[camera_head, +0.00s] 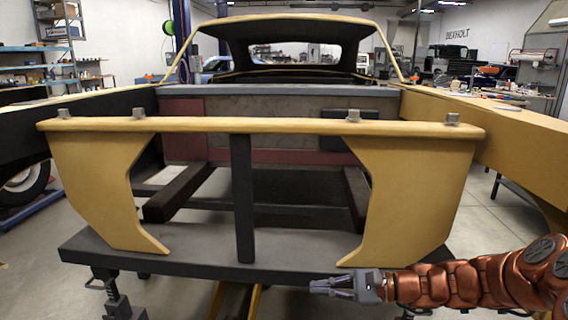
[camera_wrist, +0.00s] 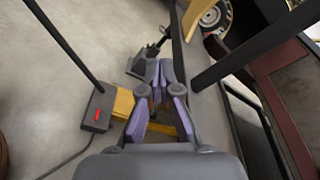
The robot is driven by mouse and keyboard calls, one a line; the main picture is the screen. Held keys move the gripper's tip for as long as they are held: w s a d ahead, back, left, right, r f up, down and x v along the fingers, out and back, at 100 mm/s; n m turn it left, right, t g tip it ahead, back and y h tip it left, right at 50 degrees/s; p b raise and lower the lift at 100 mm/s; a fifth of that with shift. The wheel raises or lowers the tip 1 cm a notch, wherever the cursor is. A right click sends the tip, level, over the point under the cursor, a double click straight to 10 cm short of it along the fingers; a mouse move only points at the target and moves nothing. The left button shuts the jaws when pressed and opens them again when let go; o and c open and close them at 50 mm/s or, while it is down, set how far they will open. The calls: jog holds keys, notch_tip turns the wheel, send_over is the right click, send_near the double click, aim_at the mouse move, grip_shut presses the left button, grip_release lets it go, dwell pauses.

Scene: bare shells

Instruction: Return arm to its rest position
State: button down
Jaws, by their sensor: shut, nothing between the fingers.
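My gripper (camera_head: 335,287) is at the lower right of the head view, at the end of my copper-coloured arm, which reaches in from the right edge. It points left, in front of the dark lower crossbar (camera_head: 200,262) of the car body shell. In the wrist view my gripper (camera_wrist: 160,65) shows purple-lined fingers with their tips close together and nothing held. I cannot tell whether the gripper touches the crossbar.
The yellow front panel (camera_head: 260,125) with several grey bolts spans the shell, with a dark upright post (camera_head: 243,200) at its middle. The wrist view shows a grey box with a red switch (camera_wrist: 97,112) on the floor. Shelves (camera_head: 50,65) stand at left.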

jog(key=s+a+r+n+g+h+p, duration=0.25)
jog(key=s+r+n+p, duration=0.2)
jog(key=s, duration=0.45)
jog(key=s+a+r+n+g+h+p, duration=0.25)
jog(key=s+r+n+h+p, duration=0.2)
jog(key=s, duration=0.55)
jog(key=s+d+r+n+h+p, duration=0.3)
jog(key=s+d+r+h+p, duration=0.6)
jog(key=d, duration=0.6)
jog(key=shift+s+r+p, duration=0.4)
jog(key=shift+s+p, duration=1)
jog(key=shift+s, duration=0.45)
